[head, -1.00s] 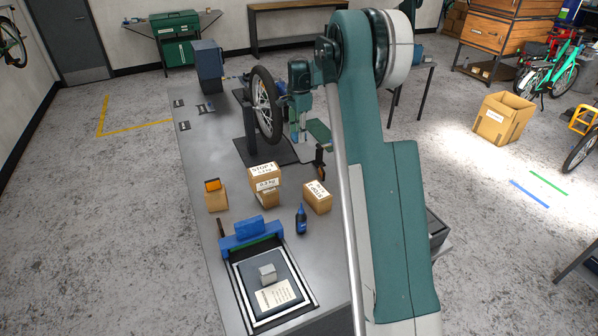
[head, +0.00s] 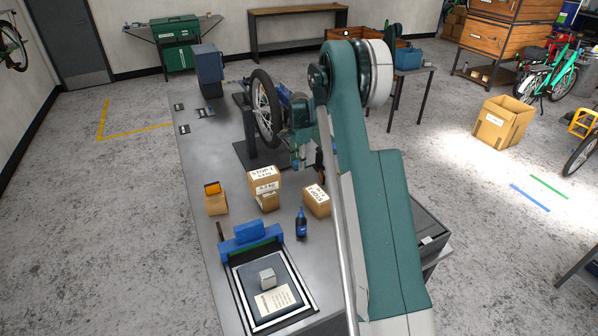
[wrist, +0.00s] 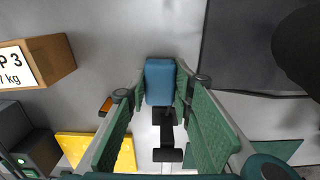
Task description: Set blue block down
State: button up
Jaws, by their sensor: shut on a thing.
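In the wrist view the blue block (wrist: 160,78) sits between the two green fingertips of my gripper (wrist: 160,92). The fingers touch it on both sides. Grey bench top (wrist: 110,50) lies beneath; I cannot tell whether the block touches it. In the head view my gripper (head: 304,150) is over the bench, right of the wheel, partly covered by my arm. The block cannot be made out there.
A labelled cardboard box (wrist: 55,62) lies left of my gripper, with a yellow piece (wrist: 100,150) below it. A dark base plate (wrist: 245,50) is at right. The wheel (head: 265,108) stands close by. A blue bottle (head: 301,224) and more boxes (head: 264,180) stand nearer.

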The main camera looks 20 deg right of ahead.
aim_at(299, 176)
dwell(0.3)
jog(key=shift+f, duration=2.25)
jog(key=shift+f, duration=0.15)
jog(key=o, duration=0.9)
jog(key=shift+r, duration=0.25)
notch_tip(299, 176, up, 12)
jog(key=shift+f, duration=0.1)
